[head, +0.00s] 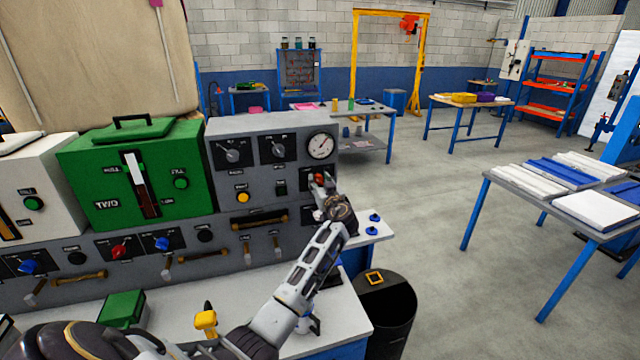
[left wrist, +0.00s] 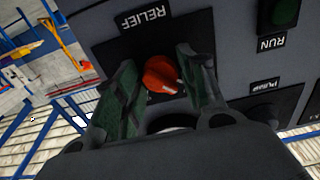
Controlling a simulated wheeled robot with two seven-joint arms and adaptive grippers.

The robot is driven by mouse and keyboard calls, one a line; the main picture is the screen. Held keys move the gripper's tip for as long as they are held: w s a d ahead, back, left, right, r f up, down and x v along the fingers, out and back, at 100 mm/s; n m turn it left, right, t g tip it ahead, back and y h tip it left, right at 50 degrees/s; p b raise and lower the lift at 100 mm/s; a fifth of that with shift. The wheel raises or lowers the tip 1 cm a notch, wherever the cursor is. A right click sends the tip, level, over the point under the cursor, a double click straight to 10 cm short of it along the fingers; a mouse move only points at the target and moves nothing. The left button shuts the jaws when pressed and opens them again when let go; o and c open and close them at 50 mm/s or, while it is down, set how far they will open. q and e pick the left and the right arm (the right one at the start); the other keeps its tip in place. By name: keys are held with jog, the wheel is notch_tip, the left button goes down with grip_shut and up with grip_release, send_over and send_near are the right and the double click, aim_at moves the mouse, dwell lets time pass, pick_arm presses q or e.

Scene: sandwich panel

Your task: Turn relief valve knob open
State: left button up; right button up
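The relief valve knob (left wrist: 162,75) is red-orange and sits on a dark plate under the RELIEF label (left wrist: 144,20) in the left wrist view. In the head view the knob (head: 319,178) is at the right end of the grey control panel (head: 262,165), below the round gauge (head: 320,146). My left gripper (left wrist: 158,88) is open, with one finger on each side of the knob. Gaps show between the fingers and the knob. In the head view the left gripper (head: 322,190) is at the panel face, partly covering the knob. My right gripper is not visible.
Left of the knob are a yellow button (head: 243,197) and a green RUN button (head: 282,188). A green box unit (head: 110,190) stands further left. A black bin (head: 392,318) stands below at the right. Open floor lies to the right.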

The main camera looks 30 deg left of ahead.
pick_arm(q)
jog(key=c, duration=0.6)
jog(key=shift+o, duration=0.2)
